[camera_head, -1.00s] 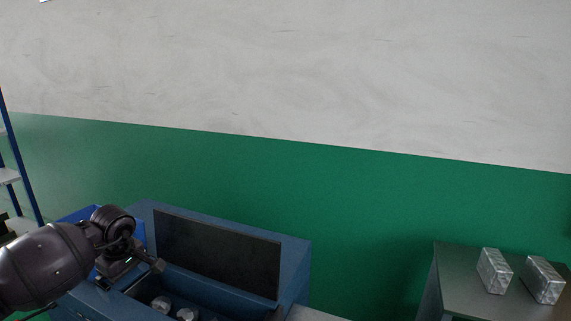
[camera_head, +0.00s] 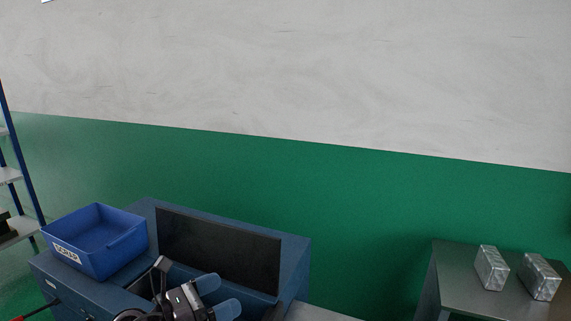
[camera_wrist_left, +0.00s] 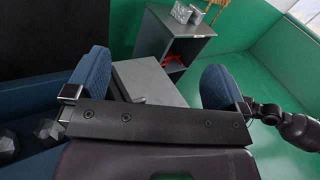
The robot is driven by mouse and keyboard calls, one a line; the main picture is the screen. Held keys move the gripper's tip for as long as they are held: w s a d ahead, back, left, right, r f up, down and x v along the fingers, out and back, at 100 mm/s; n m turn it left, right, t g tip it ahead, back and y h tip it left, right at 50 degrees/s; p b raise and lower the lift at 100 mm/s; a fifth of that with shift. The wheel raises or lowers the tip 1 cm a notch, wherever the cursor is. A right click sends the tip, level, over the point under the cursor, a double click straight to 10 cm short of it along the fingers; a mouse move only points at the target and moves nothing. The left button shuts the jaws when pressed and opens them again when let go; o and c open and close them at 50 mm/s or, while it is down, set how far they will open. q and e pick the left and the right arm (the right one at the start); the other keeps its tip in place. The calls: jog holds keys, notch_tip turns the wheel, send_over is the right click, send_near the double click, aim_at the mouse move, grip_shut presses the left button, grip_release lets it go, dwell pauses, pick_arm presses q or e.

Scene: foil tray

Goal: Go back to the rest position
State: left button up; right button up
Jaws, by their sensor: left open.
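My left gripper (camera_head: 218,296) is low in the head view, in front of the blue cabinet's recess, its blue-padded fingers pointing right. In the left wrist view its two fingers (camera_wrist_left: 155,80) are well apart, with nothing between them. My right gripper shows in neither view; a dark arm part stands at the right edge of the left wrist view. Two foil-wrapped blocks (camera_head: 491,268) (camera_head: 541,277) stand on the dark table at the right. They also show small at the top of the left wrist view (camera_wrist_left: 182,12).
A blue tray labelled SCRAP (camera_head: 98,262) stands on the blue cabinet (camera_head: 296,262). Grey lumps (camera_wrist_left: 46,129) lie in the recess at the wrist view's lower left. The dark table (camera_head: 452,262) has an open shelf with something red (camera_wrist_left: 173,62). A shelf rack stands at far left.

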pick_arm(q)
jog(key=s+a+f+n+t+y, duration=0.3)
jog(key=a+n+y, duration=0.5)
jog(key=n, duration=0.9)
jog(key=s+a+f+n+t+y, duration=0.1)
jog(key=s+a+n+t+y, duration=0.35)
jog(key=n+y, duration=0.85)
jog(key=s+a+f+n+g+h, duration=0.1)
jog(key=s+f+n+g+h, duration=0.15)
jog(key=s+n+g, duration=0.35)
jog(key=s+f+n+g+h, duration=0.1)
jog(key=s+f+n+g, duration=0.25)
jog(key=s, duration=0.55)
jog(key=s+a+f+n+g+h, duration=0.1)
jog(key=s+f+n+g+h, duration=0.1)
jog(key=s+f+n+g, duration=0.4)
jog(key=w+f+t+b, duration=0.2)
jog(key=f+t+b, duration=0.2)
jog(key=f, duration=0.5)
jog(key=w+f+m+t+b, duration=0.1)
jog(key=w+f+t+b, duration=0.2)
jog(key=f, duration=0.7)
jog(key=t+b, duration=0.2)
jog(key=b, duration=0.1)
jog(key=shift+w+f, duration=0.15)
jog(key=shift+w, duration=0.1)
